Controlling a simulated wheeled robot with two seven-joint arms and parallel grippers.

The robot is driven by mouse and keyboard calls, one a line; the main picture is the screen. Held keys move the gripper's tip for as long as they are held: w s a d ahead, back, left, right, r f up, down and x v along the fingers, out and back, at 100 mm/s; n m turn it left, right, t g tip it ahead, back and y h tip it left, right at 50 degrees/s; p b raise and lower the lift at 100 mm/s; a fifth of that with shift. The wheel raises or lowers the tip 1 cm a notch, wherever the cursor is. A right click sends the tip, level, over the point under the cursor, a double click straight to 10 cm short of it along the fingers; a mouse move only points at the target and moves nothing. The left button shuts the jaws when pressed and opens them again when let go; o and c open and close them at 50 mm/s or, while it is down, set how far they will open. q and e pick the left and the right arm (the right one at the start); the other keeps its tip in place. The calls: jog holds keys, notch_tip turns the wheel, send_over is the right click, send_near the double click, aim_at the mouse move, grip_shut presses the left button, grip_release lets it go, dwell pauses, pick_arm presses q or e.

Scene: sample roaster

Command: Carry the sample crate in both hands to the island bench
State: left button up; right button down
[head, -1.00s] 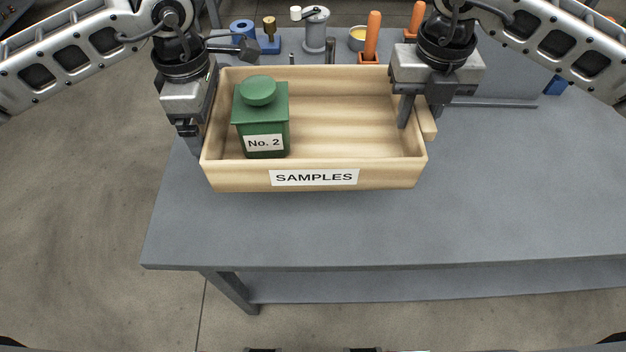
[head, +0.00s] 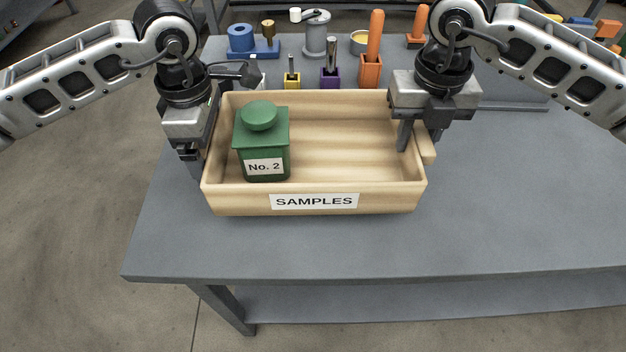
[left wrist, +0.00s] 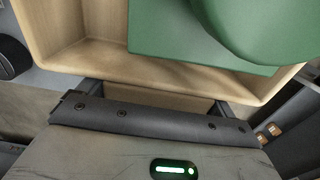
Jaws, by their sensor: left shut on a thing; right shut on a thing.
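The wooden sample crate (head: 314,203), labelled SAMPLES, is level over the grey bench top (head: 500,215). I cannot tell whether its bottom touches the bench. A green tin (head: 262,145) labelled No. 2 stands upright inside at the left. My left gripper (head: 194,160) is shut on the crate's left side; its grip is mostly hidden in the head view. The left wrist view shows its jaws (left wrist: 150,105) against the crate wall (left wrist: 75,55). My right gripper (head: 416,145) is shut at the right side, by the wooden handle (head: 427,148).
Behind the crate stand a blue holder (head: 240,40), a grey grinder-like canister (head: 316,38), small yellow and purple tool holders (head: 330,80), and an orange-handled tool in a block (head: 371,70). The bench is clear in front of the crate and at the right.

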pick_arm(q)
jog(key=shift+s+d+f+b, duration=0.1)
jog(key=shift+f+b, duration=2.3)
jog(key=shift+f, duration=0.2)
pick_arm(e)
jog(key=shift+w+f, duration=0.1)
jog(key=shift+f, duration=2.4)
pick_arm(q)
jog(key=o, duration=1.1)
jog(key=shift+r, duration=0.25)
pick_arm(e)
jog(key=c, duration=1.1)
grip_release()
jog(key=shift+r, duration=0.25)
jog(key=shift+o, duration=0.2)
pick_arm(q)
jog(key=shift+r, duration=0.5)
notch_tip(320, 180, up, 11)
jog(key=shift+f, duration=0.1)
pick_arm(e)
jog(key=shift+r, duration=0.25)
notch_tip(320, 180, up, 12)
jog(key=shift+f, duration=0.25)
